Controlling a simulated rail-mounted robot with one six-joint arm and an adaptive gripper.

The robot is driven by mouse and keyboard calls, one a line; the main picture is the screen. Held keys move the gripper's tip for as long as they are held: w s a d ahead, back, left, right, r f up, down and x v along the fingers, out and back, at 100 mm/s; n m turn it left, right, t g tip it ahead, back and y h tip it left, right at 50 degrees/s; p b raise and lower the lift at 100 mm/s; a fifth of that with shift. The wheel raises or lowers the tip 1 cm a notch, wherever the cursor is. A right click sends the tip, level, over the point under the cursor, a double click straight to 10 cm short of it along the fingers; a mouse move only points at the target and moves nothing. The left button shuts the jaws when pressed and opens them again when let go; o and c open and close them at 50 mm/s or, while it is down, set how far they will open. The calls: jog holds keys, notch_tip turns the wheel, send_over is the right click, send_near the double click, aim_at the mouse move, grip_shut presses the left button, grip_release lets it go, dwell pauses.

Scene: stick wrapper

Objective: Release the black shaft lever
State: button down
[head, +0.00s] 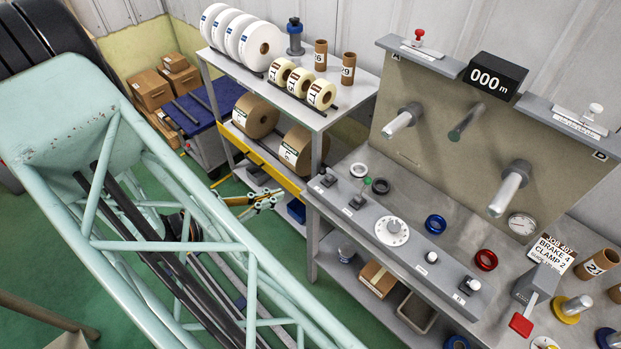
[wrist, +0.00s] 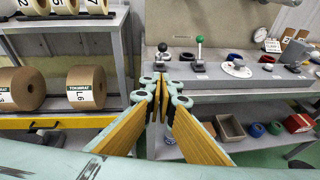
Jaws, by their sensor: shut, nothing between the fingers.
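A lever with a black knob (wrist: 162,47) stands on a dark base on the grey console ledge, just beyond my fingertips in the wrist view. It shows small in the head view (head: 329,178). A second lever with a green knob (wrist: 199,40) stands to its right; it also shows in the head view (head: 357,200). My gripper (wrist: 162,84) is shut and empty, its wooden-toned fingers meeting below and in front of the black-knobbed lever, apart from it. In the head view my gripper (head: 279,195) is left of the console, near the yellow shelf rail.
The console (head: 410,255) carries a white dial (head: 391,232), knobs and coloured rings. A panel (head: 440,150) with several shafts stands behind it. A shelf rack (head: 345,100) with rolls is at the left. Bins (wrist: 230,128) sit below the console. Open floor lies in front.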

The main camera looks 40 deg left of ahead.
jog(key=shift+w, duration=0.15)
jog(key=p, duration=0.2)
send_near(326, 174)
notch_tip(326, 174, down, 2)
jog(key=w, duration=0.2)
jog(key=shift+w+d+r, duration=0.1)
jog(key=shift+w+d, duration=0.05)
jog(key=shift+w, duration=0.25)
jog(key=shift+w+d+r, duration=0.1)
jog(key=shift+w+d, duration=0.1)
jog(key=shift+w, duration=0.15)
jog(key=shift+a+r, duration=0.1)
jog(key=shift+r, duration=0.1)
dwell(0.4)
jog(key=shift+w+g, duration=0.1)
jog(key=shift+g, duration=0.2)
